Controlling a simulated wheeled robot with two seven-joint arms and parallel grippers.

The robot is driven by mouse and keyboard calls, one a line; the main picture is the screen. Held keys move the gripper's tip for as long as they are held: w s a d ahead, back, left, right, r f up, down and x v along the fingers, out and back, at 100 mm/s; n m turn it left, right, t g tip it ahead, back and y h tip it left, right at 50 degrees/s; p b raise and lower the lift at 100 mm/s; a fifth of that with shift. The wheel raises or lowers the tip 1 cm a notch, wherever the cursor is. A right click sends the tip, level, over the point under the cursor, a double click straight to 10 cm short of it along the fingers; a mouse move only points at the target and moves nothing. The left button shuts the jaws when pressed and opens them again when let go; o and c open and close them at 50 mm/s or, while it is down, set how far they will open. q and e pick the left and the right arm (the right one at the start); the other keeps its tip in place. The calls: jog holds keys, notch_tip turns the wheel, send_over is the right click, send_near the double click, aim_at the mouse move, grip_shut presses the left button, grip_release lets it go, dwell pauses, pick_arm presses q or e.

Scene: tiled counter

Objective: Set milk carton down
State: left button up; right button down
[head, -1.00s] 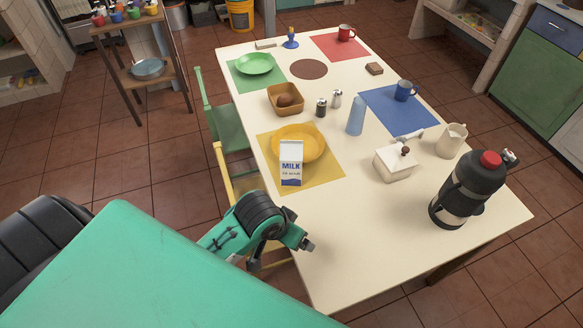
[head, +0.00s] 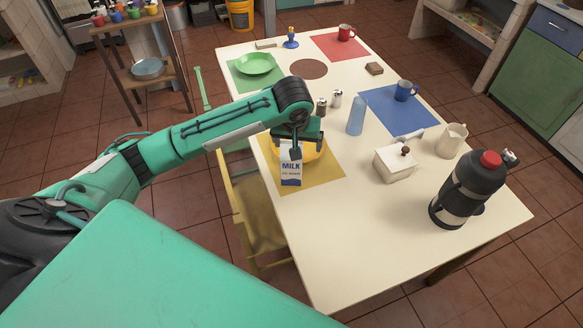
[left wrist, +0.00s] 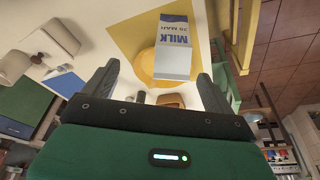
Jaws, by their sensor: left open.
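The milk carton (head: 291,175), white with a blue band and MILK lettering, stands upright on the yellow mat (head: 325,175), in front of the yellow plate (head: 314,152). Whether it touches the plate I cannot tell. My left gripper (head: 296,153) is over the carton's top in the head view and hides part of it and of the plate. In the left wrist view my left gripper (left wrist: 160,72) has its fingers spread wide, and the carton (left wrist: 175,48) appears beyond and between the fingertips, not clamped. My right gripper is not in view.
The salt and pepper shakers (head: 321,107), a blue bottle (head: 356,116) and a white lidded box (head: 395,163) stand to the right. A large black flask (head: 468,190) is at the near right. A yellow chair (head: 255,205) is beside the table. The near table area is clear.

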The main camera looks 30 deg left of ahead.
aim_at(291, 145)
pick_arm(q)
jog(key=w+a+r+n, duration=0.2)
jog(key=a, duration=0.1)
jog(key=shift+y, duration=0.3)
jog(key=p+x, duration=0.1)
jog(key=x, duration=0.6)
jog(key=shift+w+a+f, duration=0.2)
jog(key=shift+a+f, duration=0.05)
jog(key=shift+w+f+p, duration=0.15)
jog(key=shift+f+p, duration=0.3)
jog(key=shift+f, duration=0.05)
jog(key=p+x, duration=0.1)
jog(key=x, duration=0.2)
jog(key=shift+f, duration=0.3)
jog(key=shift+w+f, duration=0.2)
jog(key=shift+f, duration=0.25)
jog(key=c, duration=1.8)
grip_shut()
jog(key=shift+r, duration=0.1)
